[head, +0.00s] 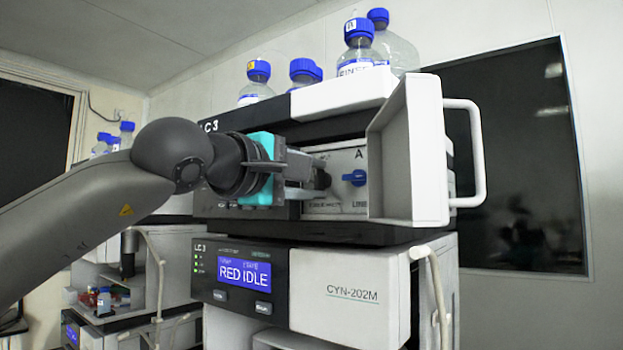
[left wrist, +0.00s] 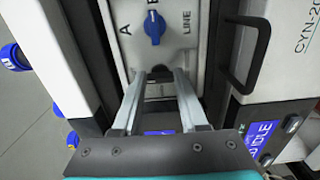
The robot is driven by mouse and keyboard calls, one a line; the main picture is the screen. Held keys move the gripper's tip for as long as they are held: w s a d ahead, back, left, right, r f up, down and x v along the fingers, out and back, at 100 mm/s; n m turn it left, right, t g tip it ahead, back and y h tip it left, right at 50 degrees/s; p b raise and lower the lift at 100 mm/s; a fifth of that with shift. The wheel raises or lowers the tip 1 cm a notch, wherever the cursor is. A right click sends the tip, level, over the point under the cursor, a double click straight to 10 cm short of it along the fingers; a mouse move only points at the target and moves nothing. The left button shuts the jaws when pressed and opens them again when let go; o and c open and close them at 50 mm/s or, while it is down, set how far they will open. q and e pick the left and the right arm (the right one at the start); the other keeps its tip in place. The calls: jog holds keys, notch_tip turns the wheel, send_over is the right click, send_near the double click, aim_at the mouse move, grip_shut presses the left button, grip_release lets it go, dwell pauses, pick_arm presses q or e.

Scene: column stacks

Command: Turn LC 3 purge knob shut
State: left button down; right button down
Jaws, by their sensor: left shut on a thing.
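The LC 3 stack (head: 210,125) stands in the middle of the head view, its upper module's door (head: 412,150) swung open. Behind the door a pale panel (head: 340,205) carries a blue selector knob (head: 355,177) marked A, B and LINE. The blue knob also shows in the left wrist view (left wrist: 154,27), beyond my fingertips and apart from them. My left gripper (head: 314,177) reaches in from the left, its fingers shut on a dark purge knob (head: 323,180). The fingers and shadow hide most of this knob, so its turn angle cannot be told. My right gripper is not in view.
The open door with its white handle (head: 482,155) stands close to the right of my fingers. Below is a module with a display (head: 244,273) reading RED IDLE. Bottles with blue caps (head: 358,35) stand on top. Another stack (head: 105,290) is at the left.

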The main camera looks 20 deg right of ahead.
pick_arm(q)
jog(key=c, duration=0.7)
grip_release()
jog(key=shift+s+a, duration=0.3)
jog(key=shift+a, duration=0.1)
jog(key=b+v, duration=0.4)
jog(key=v, duration=1)
jog(key=shift+s, duration=0.1)
